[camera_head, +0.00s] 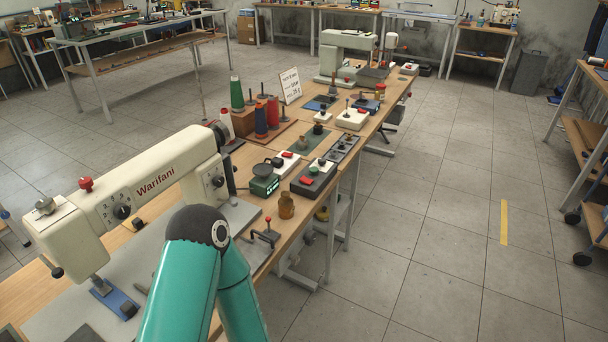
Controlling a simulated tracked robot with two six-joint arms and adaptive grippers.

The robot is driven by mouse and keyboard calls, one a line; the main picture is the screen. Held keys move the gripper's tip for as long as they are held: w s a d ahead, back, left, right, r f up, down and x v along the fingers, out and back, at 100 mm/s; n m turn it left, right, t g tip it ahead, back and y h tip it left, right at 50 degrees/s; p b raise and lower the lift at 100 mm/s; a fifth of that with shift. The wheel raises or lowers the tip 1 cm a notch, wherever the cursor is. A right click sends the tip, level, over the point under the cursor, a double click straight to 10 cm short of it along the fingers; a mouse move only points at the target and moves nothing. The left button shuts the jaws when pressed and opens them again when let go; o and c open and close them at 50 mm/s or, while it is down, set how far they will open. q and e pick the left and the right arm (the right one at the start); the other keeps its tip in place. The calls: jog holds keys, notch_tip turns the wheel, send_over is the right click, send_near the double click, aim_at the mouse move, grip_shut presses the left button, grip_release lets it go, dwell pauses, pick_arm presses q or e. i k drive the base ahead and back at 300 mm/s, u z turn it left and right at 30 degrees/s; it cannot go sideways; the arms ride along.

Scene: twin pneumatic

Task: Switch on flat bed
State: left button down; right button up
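A cream sewing machine (150,182) marked "Warifani" stands at the near left on a grey plate. A second pale sewing machine (345,42) stands at the far end of the same long bench. I cannot tell from labels which one is the flat bed. Mid-bench are a white box with a red switch (283,164), a dark box with a red switch (313,180) and another white box with red on it (352,119). Their switch positions are too small to read. A teal arm of mine rises at the bottom centre. Neither gripper is in view.
Thread cones (236,94), a sign (290,86), a green scale (264,181), a brown bottle (287,206) and a red-knobbed clamp (266,231) crowd the bench (242,160). The tiled floor (440,220) right of it is clear. A shelf rack (580,135) stands at the right edge.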

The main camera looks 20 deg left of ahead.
aim_at(304, 180)
jog(key=u, duration=0.05)
jog(key=i, duration=0.95)
jog(key=z, duration=0.05)
